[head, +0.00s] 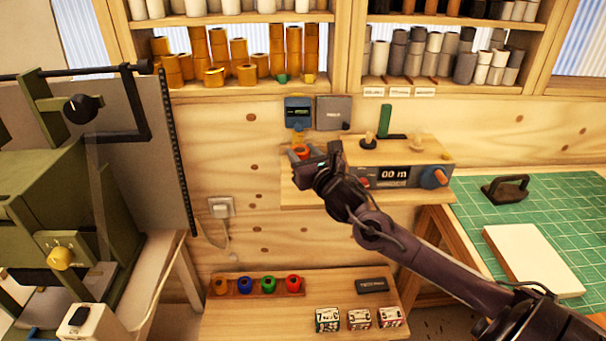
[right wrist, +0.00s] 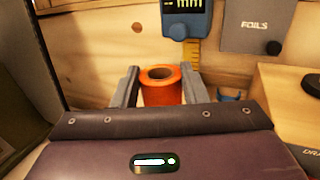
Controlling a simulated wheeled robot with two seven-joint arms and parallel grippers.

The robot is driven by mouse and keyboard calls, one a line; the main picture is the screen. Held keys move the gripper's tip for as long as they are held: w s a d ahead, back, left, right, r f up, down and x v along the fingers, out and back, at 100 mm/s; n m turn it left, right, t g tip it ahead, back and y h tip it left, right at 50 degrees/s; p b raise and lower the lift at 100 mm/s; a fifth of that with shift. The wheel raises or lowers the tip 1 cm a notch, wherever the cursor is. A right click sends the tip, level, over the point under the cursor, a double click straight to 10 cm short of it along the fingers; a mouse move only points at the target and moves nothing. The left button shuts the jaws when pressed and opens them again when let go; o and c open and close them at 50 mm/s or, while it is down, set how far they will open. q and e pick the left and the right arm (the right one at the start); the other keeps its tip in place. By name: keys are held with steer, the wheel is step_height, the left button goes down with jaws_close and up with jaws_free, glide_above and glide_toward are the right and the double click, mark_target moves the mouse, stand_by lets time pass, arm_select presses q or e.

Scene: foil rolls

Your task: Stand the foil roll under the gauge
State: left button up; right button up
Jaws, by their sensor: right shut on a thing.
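My right gripper (head: 304,158) is shut on an orange-red foil roll (right wrist: 160,88), which stands upright between its two fingers with its hollow core facing up. The roll also shows in the head view (head: 300,150), partly hidden by the gripper. The blue gauge (head: 298,112) is on the wooden wall just above the roll; its display shows dashes and "mm" in the right wrist view (right wrist: 187,18). Its yellow scale (right wrist: 191,55) hangs down behind the roll, slightly to the right. I cannot tell whether the roll's base touches the shelf. My left gripper is out of view.
The wooden shelf (head: 300,196) carries a box with a "00 m" display (head: 395,175) and orange knob, right of the gripper. A grey "FOILS" plate (head: 334,112) is beside the gauge. Below, a small rack (head: 257,293) holds coloured rolls. A green machine (head: 60,205) fills the left.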

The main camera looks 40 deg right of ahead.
step_height(320, 180, down, 3)
steer(key=shift+r, duration=0.1)
steer(key=shift+f+p, duration=0.5)
steer(key=shift+f, duration=1.5)
steer(key=o, duration=1)
steer(key=shift+s+a+b, duration=0.35)
steer(key=shift+s+b, duration=0.05)
steer(key=shift+s, duration=1.6)
steer(key=shift+s+a+b, duration=0.3)
steer(key=shift+s+b, duration=0.1)
steer(key=shift+s, duration=1.55)
steer(key=shift+s+a+b, duration=0.35)
steer(key=shift+s+b, duration=0.05)
steer(key=shift+s, duration=1.6)
